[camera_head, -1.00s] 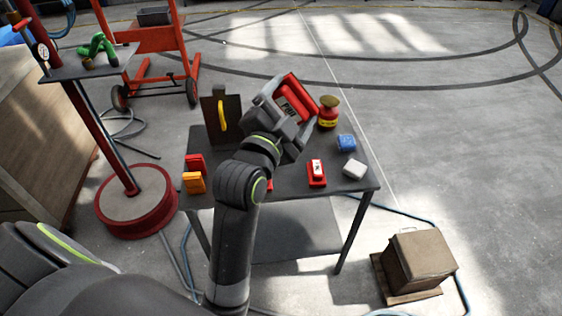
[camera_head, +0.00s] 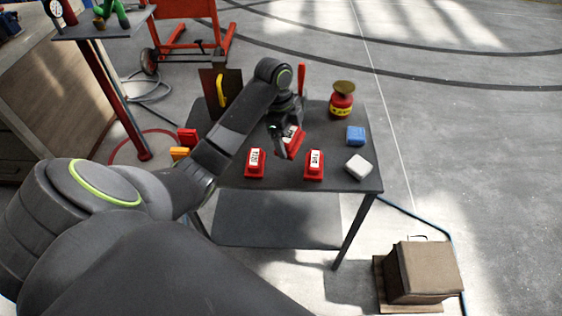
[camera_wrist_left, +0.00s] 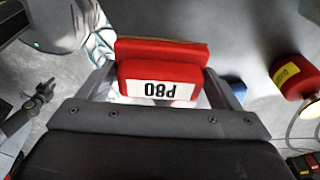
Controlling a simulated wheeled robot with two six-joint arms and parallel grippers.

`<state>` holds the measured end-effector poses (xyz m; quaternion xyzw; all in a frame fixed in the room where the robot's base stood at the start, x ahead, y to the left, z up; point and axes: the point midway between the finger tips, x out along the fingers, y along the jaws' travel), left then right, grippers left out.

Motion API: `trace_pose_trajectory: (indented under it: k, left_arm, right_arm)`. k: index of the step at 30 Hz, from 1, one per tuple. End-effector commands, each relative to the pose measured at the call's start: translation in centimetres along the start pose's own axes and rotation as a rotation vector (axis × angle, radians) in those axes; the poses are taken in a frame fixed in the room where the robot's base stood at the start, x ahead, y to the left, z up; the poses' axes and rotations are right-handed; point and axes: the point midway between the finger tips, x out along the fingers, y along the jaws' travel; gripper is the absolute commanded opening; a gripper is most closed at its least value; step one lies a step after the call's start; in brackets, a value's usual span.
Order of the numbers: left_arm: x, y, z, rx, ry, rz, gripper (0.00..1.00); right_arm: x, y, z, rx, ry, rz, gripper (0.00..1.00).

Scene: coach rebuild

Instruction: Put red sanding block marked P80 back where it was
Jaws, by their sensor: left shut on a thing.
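The red sanding block marked P80 (camera_wrist_left: 158,80) is between the fingers of my left gripper (camera_wrist_left: 165,92), its label upside down in the left wrist view. In the head view my left gripper (camera_head: 284,138) points down over the middle of the dark table (camera_head: 335,192), partly covering the block (camera_head: 295,138). I cannot tell whether the block touches the tabletop. Two other red blocks with white labels, a left one (camera_head: 255,164) and a right one (camera_head: 314,165), lie nearer the front edge; their labels are too small to read surely. My right gripper is not in view.
A red jar with a yellow band (camera_head: 342,104), a blue block (camera_head: 355,136) and a white block (camera_head: 358,166) stand at the table's right. A dark upright board with a yellow handle (camera_head: 221,92) is at back left. A brown box (camera_head: 425,272) is on the floor.

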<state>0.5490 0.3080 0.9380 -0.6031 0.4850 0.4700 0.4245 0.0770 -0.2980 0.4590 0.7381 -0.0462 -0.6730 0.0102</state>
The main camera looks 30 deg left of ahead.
Motion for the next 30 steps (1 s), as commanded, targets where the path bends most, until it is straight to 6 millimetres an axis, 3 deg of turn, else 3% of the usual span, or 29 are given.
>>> trace_pose_trajectory:
  k: [3,6,18,30]
  left_arm:
    - [-0.3,0.5,1.9,0.003,-0.042,0.047,0.68]
    - [0.0,0.7,2.4,0.004,-0.051,0.061,0.68]
    - [5.0,1.0,3.3,0.004,-0.05,0.058,0.68]
    - [7.6,1.2,3.8,0.002,-0.049,0.06,0.68]
  right_arm:
    - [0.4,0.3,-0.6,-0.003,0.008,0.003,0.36]
    - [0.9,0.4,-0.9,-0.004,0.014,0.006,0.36]
    - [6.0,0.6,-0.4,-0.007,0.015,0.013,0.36]
    - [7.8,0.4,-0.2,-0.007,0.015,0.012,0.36]
